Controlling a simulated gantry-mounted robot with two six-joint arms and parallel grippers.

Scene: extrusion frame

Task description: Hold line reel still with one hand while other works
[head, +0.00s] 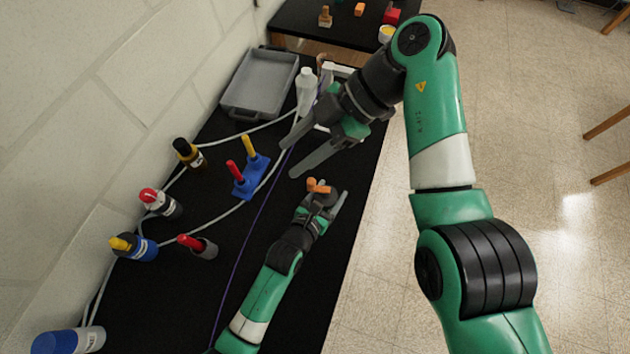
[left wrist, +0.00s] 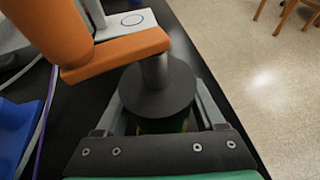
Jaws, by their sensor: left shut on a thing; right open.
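The line reel, a dark round disc (left wrist: 160,95) with an orange crank arm (left wrist: 115,50) on a metal post, fills the middle of the left wrist view. In the head view its orange part (head: 318,186) shows above the black table. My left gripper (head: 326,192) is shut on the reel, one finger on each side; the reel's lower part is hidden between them. My right gripper (head: 289,160) is open and empty, its fingers above the table just up and left of the reel, apart from it. A thin purple line (head: 243,245) runs along the table.
A blue stand (head: 248,180) with red and yellow handles is left of the grippers. A grey tray (head: 262,85) and white bottle (head: 306,90) stand at the back. Several bottles and a grey cable line the wall. The table's right edge is close to the reel.

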